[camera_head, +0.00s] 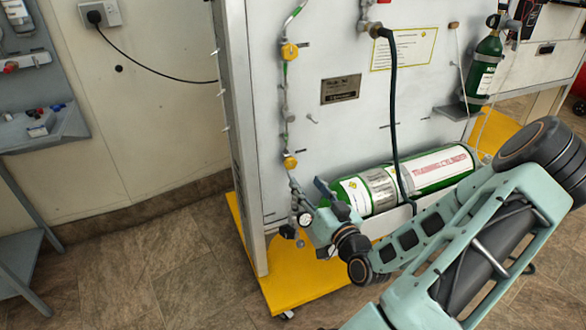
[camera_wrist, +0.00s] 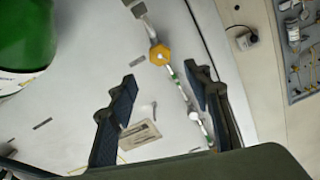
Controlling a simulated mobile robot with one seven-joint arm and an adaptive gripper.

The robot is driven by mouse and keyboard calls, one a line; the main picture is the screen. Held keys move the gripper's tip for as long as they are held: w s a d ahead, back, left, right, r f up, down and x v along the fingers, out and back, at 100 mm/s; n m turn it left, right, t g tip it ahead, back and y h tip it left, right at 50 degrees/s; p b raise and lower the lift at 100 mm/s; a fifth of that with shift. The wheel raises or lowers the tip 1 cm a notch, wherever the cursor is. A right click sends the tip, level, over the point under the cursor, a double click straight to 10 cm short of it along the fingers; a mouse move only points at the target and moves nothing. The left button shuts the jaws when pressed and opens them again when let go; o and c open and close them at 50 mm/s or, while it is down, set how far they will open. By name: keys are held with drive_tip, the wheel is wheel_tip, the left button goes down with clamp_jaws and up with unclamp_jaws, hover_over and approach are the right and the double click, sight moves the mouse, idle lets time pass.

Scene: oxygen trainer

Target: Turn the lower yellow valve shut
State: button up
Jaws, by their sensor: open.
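The lower yellow valve (camera_head: 290,162) sits on a thin vertical pipe near the left edge of the white panel. My gripper (camera_head: 314,192) is just below and to the right of it in the head view. In the wrist view, a yellow valve (camera_wrist: 159,54), which looks like the lower one, shows between and slightly beyond the tips of my open gripper (camera_wrist: 160,76). Nothing is between the fingers, and I see no contact with the valve. The upper yellow valve (camera_head: 289,51) is higher on the same pipe.
A green cylinder (camera_head: 434,170) lies to the right of my gripper, also close at left in the wrist view (camera_wrist: 22,35). A dark hose (camera_head: 392,110) hangs before the panel. The yellow base (camera_head: 285,288) juts out below. The floor at left is clear.

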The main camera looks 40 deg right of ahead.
sight(292, 164)
drive_tip(key=b+x, duration=0.2)
drive_tip(key=x, duration=0.8)
drive_tip(key=shift+c, duration=0.5)
drive_tip(key=shift+a, duration=0.1)
drive_tip(key=c, duration=1.1)
